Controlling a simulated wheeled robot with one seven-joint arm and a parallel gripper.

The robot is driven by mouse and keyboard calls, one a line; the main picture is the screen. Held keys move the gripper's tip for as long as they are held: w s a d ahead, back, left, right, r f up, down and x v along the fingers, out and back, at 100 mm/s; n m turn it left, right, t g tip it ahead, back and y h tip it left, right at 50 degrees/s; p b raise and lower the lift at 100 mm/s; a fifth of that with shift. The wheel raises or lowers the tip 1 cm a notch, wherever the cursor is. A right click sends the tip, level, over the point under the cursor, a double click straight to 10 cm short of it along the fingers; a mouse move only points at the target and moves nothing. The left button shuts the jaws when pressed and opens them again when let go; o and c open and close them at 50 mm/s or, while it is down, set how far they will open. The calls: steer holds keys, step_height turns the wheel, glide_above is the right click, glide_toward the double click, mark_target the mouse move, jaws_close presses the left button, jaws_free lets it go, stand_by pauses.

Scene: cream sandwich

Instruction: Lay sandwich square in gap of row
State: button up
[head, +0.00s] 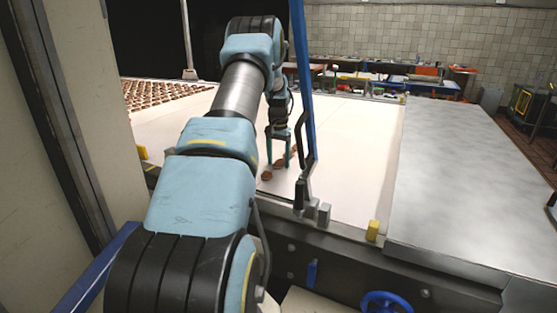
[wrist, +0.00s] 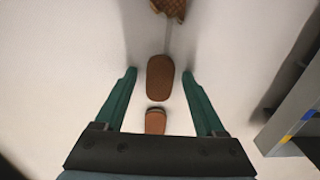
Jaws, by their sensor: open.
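My gripper (head: 279,160) is open and points down over the pale belt (head: 350,140). In the wrist view my gripper (wrist: 160,74) has its two green fingers apart, with a brown rounded piece (wrist: 160,82) between the fingertips and clear space on both sides. A smaller-looking brown piece (wrist: 155,122) lies closer to the palm. A piece with a waffle-like top (wrist: 171,8) is cut off by the upper edge. In the head view a brown piece (head: 266,175) lies on the belt by the fingers. I cannot tell which piece is the sandwich square; no row gap is clear.
Many brown squares (head: 165,92) lie in rows at the belt's far left. A blue post (head: 301,75) and dark bracket stand just right of my gripper. A grey metal surface (head: 470,180) is at right. The belt right of the post is clear.

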mark_target(279, 163)
steer(key=shift+r, duration=0.1)
step_height(279, 163, up, 12)
steer(key=b, duration=0.3)
stand_by(0.4)
